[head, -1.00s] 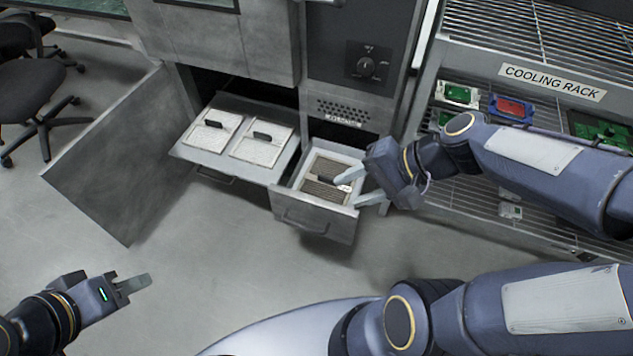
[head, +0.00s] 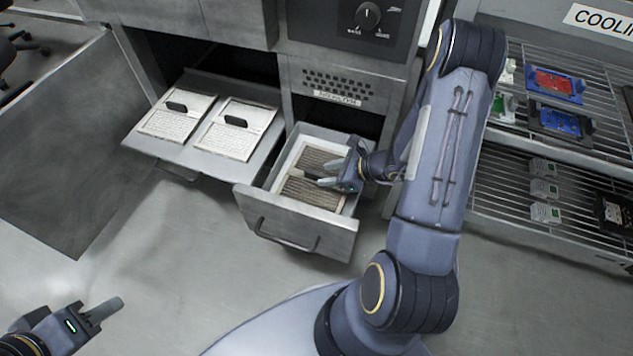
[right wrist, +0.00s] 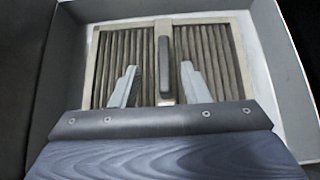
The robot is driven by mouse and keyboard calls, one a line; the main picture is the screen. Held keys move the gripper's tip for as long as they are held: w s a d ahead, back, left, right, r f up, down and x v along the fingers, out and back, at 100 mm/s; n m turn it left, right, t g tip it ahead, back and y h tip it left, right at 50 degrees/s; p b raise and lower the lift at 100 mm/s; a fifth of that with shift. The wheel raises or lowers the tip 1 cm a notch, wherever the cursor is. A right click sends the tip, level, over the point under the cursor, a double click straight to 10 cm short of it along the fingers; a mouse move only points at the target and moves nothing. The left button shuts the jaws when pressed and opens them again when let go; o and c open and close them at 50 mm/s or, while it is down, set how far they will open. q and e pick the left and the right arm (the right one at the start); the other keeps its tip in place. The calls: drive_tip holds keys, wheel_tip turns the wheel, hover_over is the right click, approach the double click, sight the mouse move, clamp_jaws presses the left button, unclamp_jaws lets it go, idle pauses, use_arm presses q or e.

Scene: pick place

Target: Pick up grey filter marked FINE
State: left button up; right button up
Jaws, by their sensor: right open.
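A brown-grey pleated filter (head: 310,193) with a pale frame lies in the open right-hand drawer (head: 300,228). No FINE marking is readable on it. My right gripper (head: 338,172) is over the filter, pointing at its middle. The fingers are apart from the handle on both sides. My left gripper (head: 104,311) is at the lower left, away from the drawers; its finger gap is hidden.
Two white filters (head: 178,117) with dark handles lie on the pulled-out left tray (head: 215,170). An open cabinet door (head: 70,150) stands at the left. The wire cooling rack (head: 490,185) with several small modules is at the right. The floor in front is clear.

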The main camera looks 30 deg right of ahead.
sight(320, 174)
drive_tip(key=b+x, duration=0.1)
drive_tip(key=x, duration=0.1)
drive_tip(key=b+x, duration=0.1)
drive_tip(key=x, duration=0.2)
drive_tip(key=shift+d, duration=0.3)
clamp_jaws()
